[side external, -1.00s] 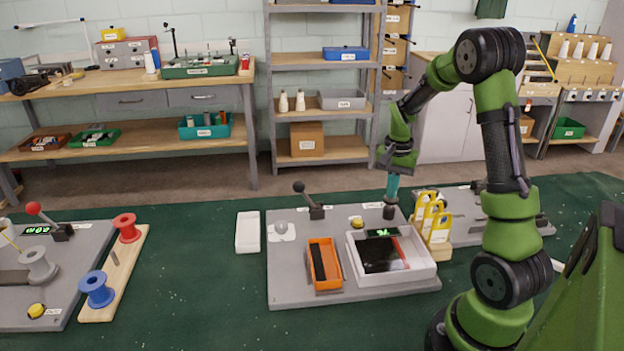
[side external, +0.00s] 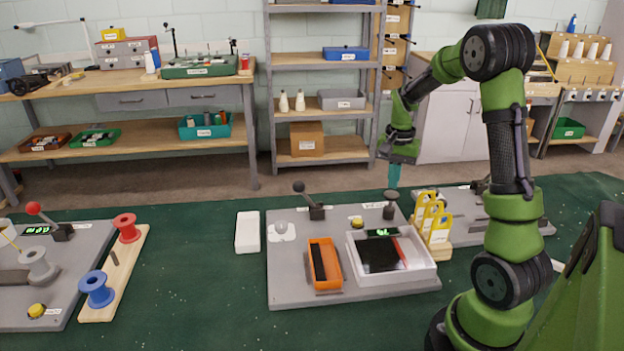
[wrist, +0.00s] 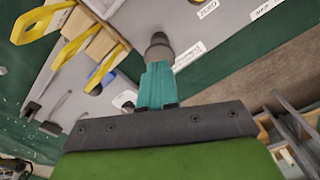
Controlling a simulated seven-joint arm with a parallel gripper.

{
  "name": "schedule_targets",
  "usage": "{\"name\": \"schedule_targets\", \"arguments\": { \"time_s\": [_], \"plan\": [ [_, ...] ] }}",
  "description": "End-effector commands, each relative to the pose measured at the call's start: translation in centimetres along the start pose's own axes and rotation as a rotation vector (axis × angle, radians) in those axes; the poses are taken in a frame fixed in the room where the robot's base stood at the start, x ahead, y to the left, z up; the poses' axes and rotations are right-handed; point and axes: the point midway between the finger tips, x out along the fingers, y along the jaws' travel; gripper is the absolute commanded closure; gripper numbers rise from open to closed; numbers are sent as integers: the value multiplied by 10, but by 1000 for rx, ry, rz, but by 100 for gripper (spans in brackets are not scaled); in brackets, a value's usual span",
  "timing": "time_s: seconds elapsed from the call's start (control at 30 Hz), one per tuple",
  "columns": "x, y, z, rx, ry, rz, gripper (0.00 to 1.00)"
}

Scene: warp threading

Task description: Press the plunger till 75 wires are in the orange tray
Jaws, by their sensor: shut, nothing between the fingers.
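The plunger (side external: 390,204) is a dark upright knob at the back right of the grey middle board. My gripper (side external: 393,185) is above it, its teal fingers shut and empty, with a small gap seen from the side. In the wrist view the plunger's knob (wrist: 158,48) shows just beyond the fingertips (wrist: 156,68). The orange tray (side external: 328,287) sits on the board's middle, with a dark strip of wires inside; I cannot count them. A small green-lit display (side external: 382,232) stands behind the white tray; its digits are too small to read surely.
A white tray (side external: 422,279) with dark and red contents is right of the orange tray. Yellow-handled tools (side external: 432,215) stand close to the plunger's right. A black-knobbed lever (side external: 314,208) is at the board's back left. Green table is clear in front.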

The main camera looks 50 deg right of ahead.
Motion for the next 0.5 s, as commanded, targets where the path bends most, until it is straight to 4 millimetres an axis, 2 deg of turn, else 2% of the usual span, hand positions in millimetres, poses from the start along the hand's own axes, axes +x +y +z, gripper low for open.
{"name": "schedule_targets", "arguments": {
  "time_s": [0.23,0.5],
  "plan": [
    [-2,0,0,0,1,-1,100],
    [-28,0,0,-1,3,-2,100]
  ]
}}
